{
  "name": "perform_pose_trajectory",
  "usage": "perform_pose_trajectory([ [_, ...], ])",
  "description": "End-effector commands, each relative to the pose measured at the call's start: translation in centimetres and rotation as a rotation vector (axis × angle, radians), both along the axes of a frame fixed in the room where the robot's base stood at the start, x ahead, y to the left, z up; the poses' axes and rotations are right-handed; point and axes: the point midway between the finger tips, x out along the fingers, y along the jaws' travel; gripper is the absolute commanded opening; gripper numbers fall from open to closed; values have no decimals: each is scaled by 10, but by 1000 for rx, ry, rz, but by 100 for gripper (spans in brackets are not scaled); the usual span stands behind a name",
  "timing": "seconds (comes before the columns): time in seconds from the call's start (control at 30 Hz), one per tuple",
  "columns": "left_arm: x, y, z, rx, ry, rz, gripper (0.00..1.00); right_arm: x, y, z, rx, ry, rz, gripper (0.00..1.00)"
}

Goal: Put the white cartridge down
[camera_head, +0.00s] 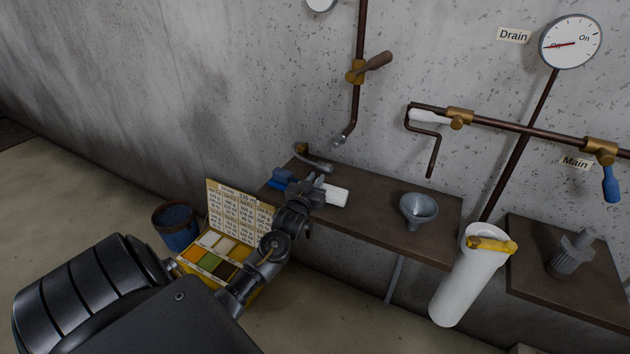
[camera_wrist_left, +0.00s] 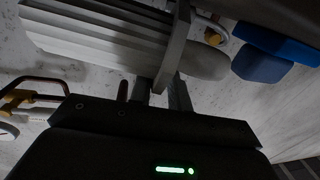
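The white cartridge (camera_head: 336,195) lies sideways at my left gripper (camera_head: 308,190), over the left part of the brown shelf (camera_head: 385,215). I cannot tell whether the cartridge touches the shelf. My right gripper is not in view.
A blue object (camera_head: 282,178) is left of the gripper. A grey funnel (camera_head: 419,210) stands on the shelf to the right. A white cylinder with a yellow top (camera_head: 463,285) is beyond it. A yellow box (camera_head: 225,245) and blue bucket (camera_head: 176,226) are lower left. Pipes run along the wall.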

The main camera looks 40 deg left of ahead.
Motion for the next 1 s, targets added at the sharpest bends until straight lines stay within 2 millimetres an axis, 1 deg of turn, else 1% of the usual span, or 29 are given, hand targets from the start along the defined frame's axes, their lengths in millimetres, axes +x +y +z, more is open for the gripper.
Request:
perform_pose_trajectory([
  [0.03,0,0,0,0,0,0,25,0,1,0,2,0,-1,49],
  [0.07,0,0,0,0,0,0,29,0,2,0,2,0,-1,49],
  [0.3,0,0,0,0,0,0,29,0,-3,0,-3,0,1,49],
  [0.4,0,0,5,0,0,0,29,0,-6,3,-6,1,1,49],
  [0.43,-3,-1,2,-1,2,0,29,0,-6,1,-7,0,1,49],
  [0.57,-21,-9,1,-1,3,-2,29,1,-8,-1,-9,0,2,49],
  [0.8,-69,-29,0,-2,2,-1,29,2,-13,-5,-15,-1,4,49],
  [0.9,-86,-35,1,-2,1,0,29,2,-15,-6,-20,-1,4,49],
  [1.0,-99,-41,1,-2,1,0,29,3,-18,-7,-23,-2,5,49],
])
